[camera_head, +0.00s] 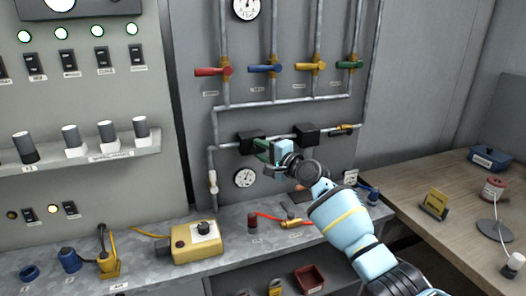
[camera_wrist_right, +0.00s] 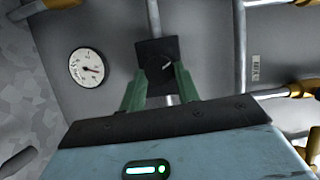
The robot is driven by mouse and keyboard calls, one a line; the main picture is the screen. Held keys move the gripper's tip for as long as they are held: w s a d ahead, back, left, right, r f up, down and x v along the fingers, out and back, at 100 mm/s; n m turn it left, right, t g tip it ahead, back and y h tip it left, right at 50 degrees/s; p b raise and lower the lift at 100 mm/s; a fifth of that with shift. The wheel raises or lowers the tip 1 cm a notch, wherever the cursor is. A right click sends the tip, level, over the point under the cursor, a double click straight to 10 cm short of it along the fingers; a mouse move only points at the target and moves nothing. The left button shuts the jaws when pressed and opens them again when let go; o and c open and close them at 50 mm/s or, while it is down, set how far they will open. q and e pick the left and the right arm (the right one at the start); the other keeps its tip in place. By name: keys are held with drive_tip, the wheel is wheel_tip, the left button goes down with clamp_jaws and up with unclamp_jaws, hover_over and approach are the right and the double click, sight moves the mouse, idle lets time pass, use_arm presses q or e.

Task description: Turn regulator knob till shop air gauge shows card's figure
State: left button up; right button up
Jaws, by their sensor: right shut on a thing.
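My right gripper (camera_head: 262,152) reaches the grey wall panel and is shut on the regulator knob at the left black block (camera_head: 250,138). In the right wrist view my green fingertips (camera_wrist_right: 160,82) stand on either side of the knob, in front of the black block (camera_wrist_right: 154,52); the knob itself is mostly hidden. The figures are too small to read. A yellow card (camera_head: 436,203) stands on the wooden table, its writing unreadable. My left gripper is out of view.
A second black block (camera_head: 307,135) sits right of the gripper on the same pipe. Coloured valve handles, one of them red (camera_head: 212,71), are above, with another gauge (camera_head: 246,9) at the top. A yellow box (camera_head: 197,242) stands on the bench below.

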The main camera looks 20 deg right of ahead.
drive_tip(key=shift+r+n, duration=0.15)
drive_tip(key=shift+n, duration=0.45)
drive_tip(key=o, duration=1)
drive_tip(key=shift+a, duration=0.1)
drive_tip(key=shift+v, duration=3.9)
